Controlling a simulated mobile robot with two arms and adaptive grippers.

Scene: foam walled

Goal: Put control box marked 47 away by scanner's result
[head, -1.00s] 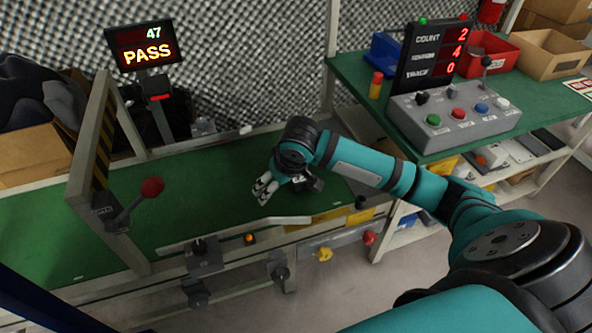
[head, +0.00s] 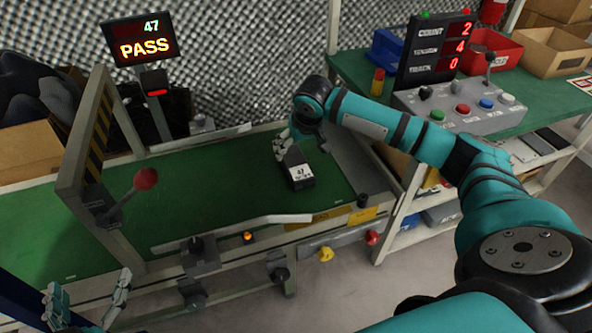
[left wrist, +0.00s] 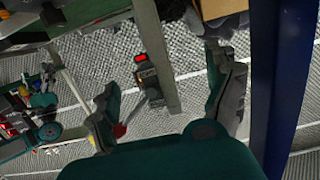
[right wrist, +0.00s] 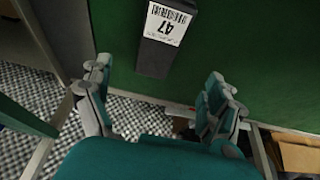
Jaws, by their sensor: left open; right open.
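The control box (head: 296,168), dark with a white label reading 47, lies on the green conveyor belt (head: 225,190). It also shows in the right wrist view (right wrist: 156,55), label towards me. The scanner's screen (head: 144,44) reads 47 PASS. My right gripper (head: 284,146) is open at the far end of the box in the head view; whether it touches the box is unclear. In the right wrist view its spread fingers have nothing between them. My left gripper (head: 88,302) is open and empty at the lower left, in front of the conveyor.
A striped gate (head: 88,135) with a red-knobbed lever (head: 145,180) spans the belt. A side table holds a button console (head: 465,110), a counter display (head: 437,48) reading 2, 4, 0, a blue bin (head: 386,47), a red bin (head: 492,52) and a tan bin (head: 553,50).

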